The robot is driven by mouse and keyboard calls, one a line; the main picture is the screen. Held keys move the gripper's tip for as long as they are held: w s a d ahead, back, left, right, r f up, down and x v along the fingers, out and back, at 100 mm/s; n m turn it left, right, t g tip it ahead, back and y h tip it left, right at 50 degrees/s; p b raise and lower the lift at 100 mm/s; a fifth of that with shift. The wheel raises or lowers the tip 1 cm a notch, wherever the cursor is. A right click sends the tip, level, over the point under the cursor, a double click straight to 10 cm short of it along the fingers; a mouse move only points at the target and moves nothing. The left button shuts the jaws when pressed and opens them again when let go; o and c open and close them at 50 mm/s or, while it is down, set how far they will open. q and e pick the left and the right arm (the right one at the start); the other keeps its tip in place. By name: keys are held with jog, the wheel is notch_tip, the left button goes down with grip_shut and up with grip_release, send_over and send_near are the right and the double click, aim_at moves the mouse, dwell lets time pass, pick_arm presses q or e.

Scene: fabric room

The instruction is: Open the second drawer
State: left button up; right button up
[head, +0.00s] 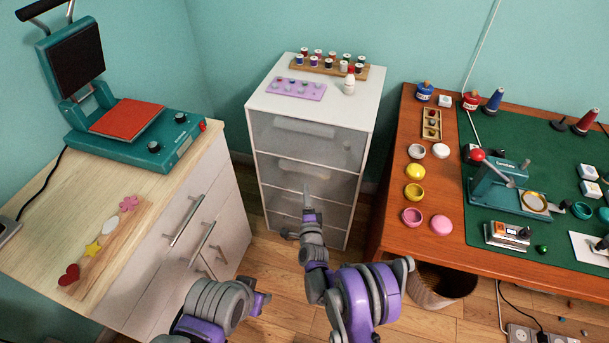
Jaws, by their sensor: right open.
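The white drawer cabinet (355,203) stands against the wall in the middle of the head view, with several frosted grey drawers stacked in it. The second drawer (335,183) from the top looks shut, its front about level with the others. My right gripper (307,194) is open, with its fingers pointing at the cabinet and overlapping the second drawer's lower middle. I cannot tell whether it touches the front. It hides parts of the lower drawers. My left gripper (264,300) is low in the view, away from the cabinet; its jaws are too unclear to read.
A purple tray (296,89), a wooden spool rack (325,66) and a white bottle (349,84) stand on the cabinet. A wooden counter (35,215) with a heat press is at left. A brown worktable (392,237) stands close at right, above a basket (445,285).

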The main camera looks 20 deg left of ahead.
aim_at(304, 172)
jog(key=b+x, duration=0.1)
jog(key=x, duration=0.8)
jog(key=shift+w, duration=0.15)
jog(key=shift+c, duration=0.2)
grip_shut()
dwell(0.9)
